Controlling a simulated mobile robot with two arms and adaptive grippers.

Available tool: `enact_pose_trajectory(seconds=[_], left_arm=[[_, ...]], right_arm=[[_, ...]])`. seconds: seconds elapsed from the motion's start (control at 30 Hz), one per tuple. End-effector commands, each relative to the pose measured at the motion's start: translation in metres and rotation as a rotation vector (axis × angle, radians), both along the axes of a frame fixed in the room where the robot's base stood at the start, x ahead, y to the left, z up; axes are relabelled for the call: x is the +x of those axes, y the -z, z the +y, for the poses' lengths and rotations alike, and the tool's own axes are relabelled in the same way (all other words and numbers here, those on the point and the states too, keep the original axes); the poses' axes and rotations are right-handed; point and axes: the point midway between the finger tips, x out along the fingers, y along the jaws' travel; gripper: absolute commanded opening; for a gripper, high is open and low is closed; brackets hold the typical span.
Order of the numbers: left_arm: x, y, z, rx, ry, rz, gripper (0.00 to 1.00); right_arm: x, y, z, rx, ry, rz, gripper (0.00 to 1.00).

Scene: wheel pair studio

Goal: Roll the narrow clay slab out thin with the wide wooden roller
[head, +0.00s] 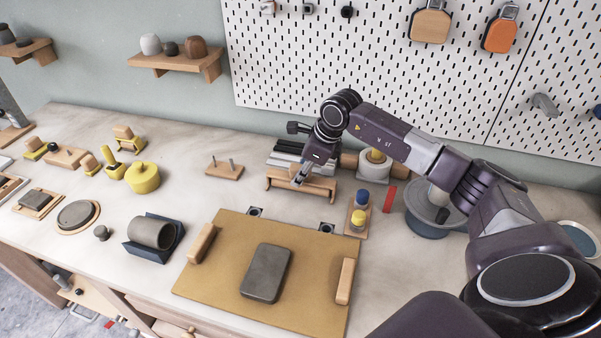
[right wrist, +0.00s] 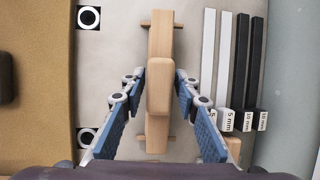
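The narrow clay slab (head: 266,272), grey and rounded at the corners, lies flat on the tan board (head: 222,268) at the front middle. A long wooden piece, which looks like the wide wooden roller (head: 318,186), rests on a low stand behind the board. In the right wrist view the roller (right wrist: 160,35) has a raised wooden grip (right wrist: 160,86) at its middle. My right gripper (head: 299,179) is above it. Its fingers (right wrist: 160,83) are open, one on each side of the grip, with visible gaps. My left gripper is not in view.
Wooden blocks (head: 202,243) (head: 345,281) sit at the board's sides. White and black strips (right wrist: 243,65), labelled in mm, lie beside the roller. Small jars (head: 359,217) and a wheel (head: 428,222) stand to the right. A grey cylinder in a dark cradle (head: 152,233) stands left.

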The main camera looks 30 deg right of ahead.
Motion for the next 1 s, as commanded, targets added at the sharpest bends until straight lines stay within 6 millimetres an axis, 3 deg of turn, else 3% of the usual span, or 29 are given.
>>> enact_pose_trajectory(seconds=[1.0], left_arm=[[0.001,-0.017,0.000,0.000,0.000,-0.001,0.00]], right_arm=[[0.000,-0.029,0.000,0.000,0.000,0.000,0.29]])
